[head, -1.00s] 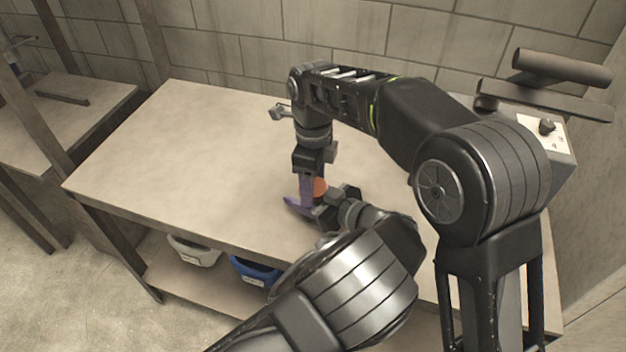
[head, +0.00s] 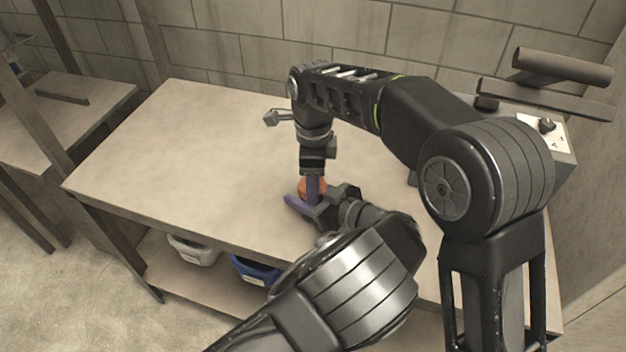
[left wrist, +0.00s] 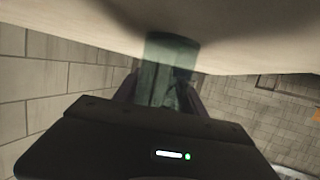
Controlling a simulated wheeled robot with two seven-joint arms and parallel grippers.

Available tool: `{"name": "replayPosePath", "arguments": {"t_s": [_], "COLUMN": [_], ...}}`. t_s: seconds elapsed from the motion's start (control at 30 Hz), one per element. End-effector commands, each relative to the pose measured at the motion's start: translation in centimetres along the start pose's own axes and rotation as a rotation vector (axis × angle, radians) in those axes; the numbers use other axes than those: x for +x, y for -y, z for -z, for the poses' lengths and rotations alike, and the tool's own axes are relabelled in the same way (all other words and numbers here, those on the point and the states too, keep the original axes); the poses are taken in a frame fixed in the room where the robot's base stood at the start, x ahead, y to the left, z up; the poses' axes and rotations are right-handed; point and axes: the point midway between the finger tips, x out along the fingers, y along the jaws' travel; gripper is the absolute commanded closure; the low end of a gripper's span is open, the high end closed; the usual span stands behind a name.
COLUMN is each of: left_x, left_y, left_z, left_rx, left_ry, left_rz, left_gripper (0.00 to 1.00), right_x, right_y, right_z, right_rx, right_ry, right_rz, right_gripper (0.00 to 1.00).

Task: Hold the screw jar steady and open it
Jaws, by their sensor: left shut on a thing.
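The screw jar's orange lid (head: 303,186) shows near the front edge of the table, partly covered by my right gripper. The jar's translucent green body (left wrist: 170,65) shows in the left wrist view, between the fingers of my left gripper (left wrist: 160,92). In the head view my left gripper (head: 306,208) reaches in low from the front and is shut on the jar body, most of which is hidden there. My right gripper (head: 312,186) points straight down at the lid. One purple finger stands in front of the lid; the other is hidden, so its grip is unclear.
The bare table (head: 190,150) is clear to the left. A grey box with a knob (head: 546,128) stands at the back right. A white bin (head: 195,252) and a blue bin (head: 255,270) sit on the shelf below. A brick wall is behind.

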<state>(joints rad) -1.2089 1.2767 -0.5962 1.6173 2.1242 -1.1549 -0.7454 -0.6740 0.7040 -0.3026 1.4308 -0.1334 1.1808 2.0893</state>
Motion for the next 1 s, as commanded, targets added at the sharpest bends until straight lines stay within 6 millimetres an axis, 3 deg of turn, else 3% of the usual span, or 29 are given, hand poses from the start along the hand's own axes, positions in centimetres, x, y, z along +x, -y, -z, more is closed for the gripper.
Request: {"name": "replayPosePath", "arguments": {"t_s": [0.23,0.27,0.5,0.83,1.0], "left_x": [0.0,0.0,0.0,0.0,0.1], "left_y": [0.0,0.0,0.0,0.0,0.0], "left_z": [0.0,0.0,0.0,0.0,0.0], "left_rx": [0.0,0.0,0.0,0.0,0.0], "left_ry": [0.0,0.0,0.0,0.0,0.0], "left_rz": [0.001,0.001,0.001,0.0,0.0], "left_gripper": [1.0,1.0,1.0,1.0,1.0], "right_x": [0.0,0.0,0.0,-0.2,-1.9], "right_y": [0.0,0.0,0.0,-0.1,0.0], "right_z": [0.0,0.0,0.0,0.0,0.0], "right_rx": [-0.017,-0.016,-0.015,-0.015,-0.015], "right_ry": [0.0,0.0,0.0,-0.001,0.0], "right_rz": [0.001,0.001,0.0,-0.003,-0.001], "right_gripper": [0.94,0.44,0.25,0.23,0.23]}}
